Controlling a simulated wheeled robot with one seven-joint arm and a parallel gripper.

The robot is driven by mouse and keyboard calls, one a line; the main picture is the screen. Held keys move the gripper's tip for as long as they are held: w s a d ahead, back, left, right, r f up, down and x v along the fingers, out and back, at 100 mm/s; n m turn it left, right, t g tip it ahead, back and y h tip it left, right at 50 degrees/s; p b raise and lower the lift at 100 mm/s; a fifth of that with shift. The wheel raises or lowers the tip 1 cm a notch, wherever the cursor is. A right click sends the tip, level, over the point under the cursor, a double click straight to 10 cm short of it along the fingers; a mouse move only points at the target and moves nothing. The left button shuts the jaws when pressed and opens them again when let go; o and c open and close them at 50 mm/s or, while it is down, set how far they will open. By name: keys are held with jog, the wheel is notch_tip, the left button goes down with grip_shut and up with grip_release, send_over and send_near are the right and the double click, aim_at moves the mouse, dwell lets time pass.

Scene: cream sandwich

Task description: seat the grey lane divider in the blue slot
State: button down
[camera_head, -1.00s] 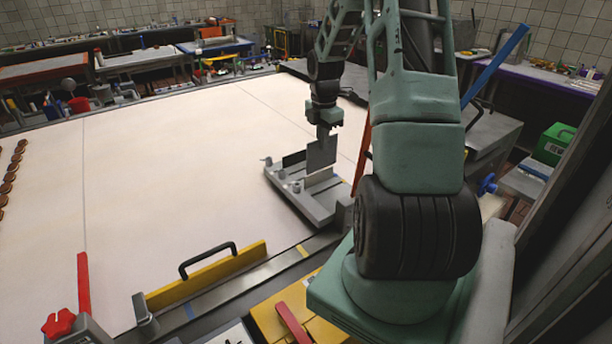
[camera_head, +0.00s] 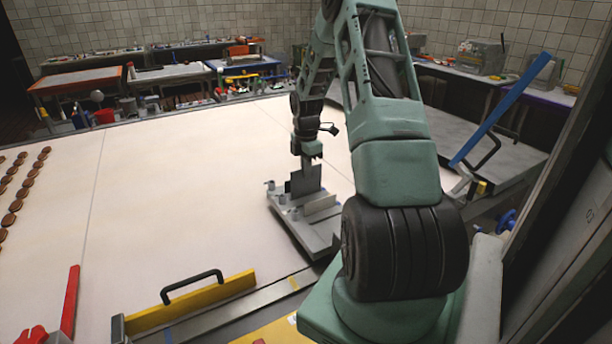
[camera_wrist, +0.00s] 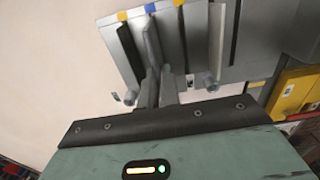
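My gripper (camera_head: 308,162) is shut on the grey lane divider (camera_head: 305,180), a thin flat plate held upright over the grey rack (camera_head: 318,238). In the wrist view my fingers (camera_wrist: 157,92) grip the divider (camera_wrist: 151,42) from above. The rack has a blue mark (camera_wrist: 150,8) between two yellow marks (camera_wrist: 122,15). The divider lines up roughly with the blue mark. A dark plate stands close to its left (camera_wrist: 131,48), and a pale plate (camera_head: 320,204) stands to its right. I cannot tell whether the divider's lower edge is in the slot.
The rack stands at the right edge of the large pale table (camera_head: 190,190). Rows of brown round biscuits (camera_head: 22,188) lie at far left. A yellow bar with a black handle (camera_head: 190,303) lies along the front edge. A blue bar (camera_head: 500,110) slants at right. The table's middle is clear.

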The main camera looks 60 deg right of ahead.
aim_at(306, 182)
notch_tip(306, 182, down, 2)
jog(key=shift+f+p, duration=0.15)
jog(key=shift+p, duration=0.2)
jog(key=shift+f, duration=0.2)
jog(key=shift+f, duration=0.1)
jog(key=shift+f, duration=0.35)
jog(key=shift+f+b, duration=0.15)
jog(key=shift+b, duration=0.15)
jog(key=c, duration=1.6)
grip_release()
